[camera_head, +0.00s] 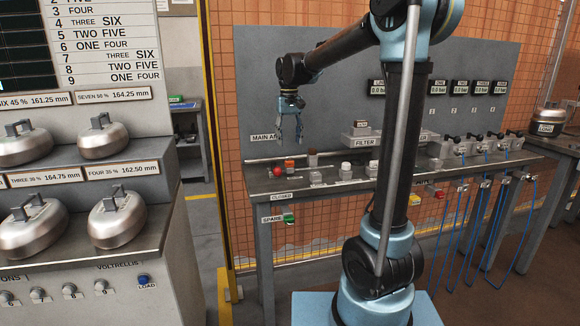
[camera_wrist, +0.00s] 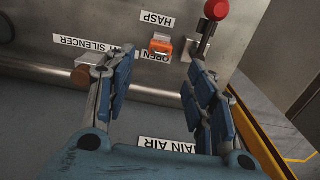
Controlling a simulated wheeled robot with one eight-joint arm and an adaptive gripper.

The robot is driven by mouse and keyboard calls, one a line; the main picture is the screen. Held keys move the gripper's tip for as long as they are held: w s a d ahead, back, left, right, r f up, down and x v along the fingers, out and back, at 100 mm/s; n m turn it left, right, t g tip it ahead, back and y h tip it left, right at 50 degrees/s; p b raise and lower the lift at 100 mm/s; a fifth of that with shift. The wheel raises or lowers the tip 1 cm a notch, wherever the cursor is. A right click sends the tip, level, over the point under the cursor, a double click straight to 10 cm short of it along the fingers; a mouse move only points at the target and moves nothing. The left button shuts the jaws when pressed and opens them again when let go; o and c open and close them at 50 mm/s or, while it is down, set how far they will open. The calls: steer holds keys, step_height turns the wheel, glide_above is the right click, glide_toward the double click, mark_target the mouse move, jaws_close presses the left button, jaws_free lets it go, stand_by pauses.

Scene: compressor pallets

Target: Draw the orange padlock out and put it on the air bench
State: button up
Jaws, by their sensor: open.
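The orange padlock (camera_wrist: 160,44) sits at the bench top beside the HASP and OPEN labels in the wrist view, near a metal bracket. In the head view it is a small orange block (camera_head: 289,162) near the back left of the grey air bench (camera_head: 262,184). My gripper (camera_head: 291,128) hangs above that left end, fingers pointing down. In the wrist view my gripper (camera_wrist: 158,72) is open and empty, with the padlock ahead of the gap between its fingers and apart from them. Whether the padlock's shackle passes through anything is too small to tell.
A red knob (camera_wrist: 216,9) stands just right of the padlock. A brown cylinder (camera_wrist: 84,78) lies near the left finger, by the SILENCER label. A metal rail (camera_wrist: 150,92) runs along the panel's foot. Several pale fittings (camera_head: 346,170) stand farther right on the bench.

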mark_target(289, 158)
steer(key=shift+f, duration=4.4)
jaws_close()
steer(key=shift+r, duration=0.15)
steer(key=shift+r, duration=2.85)
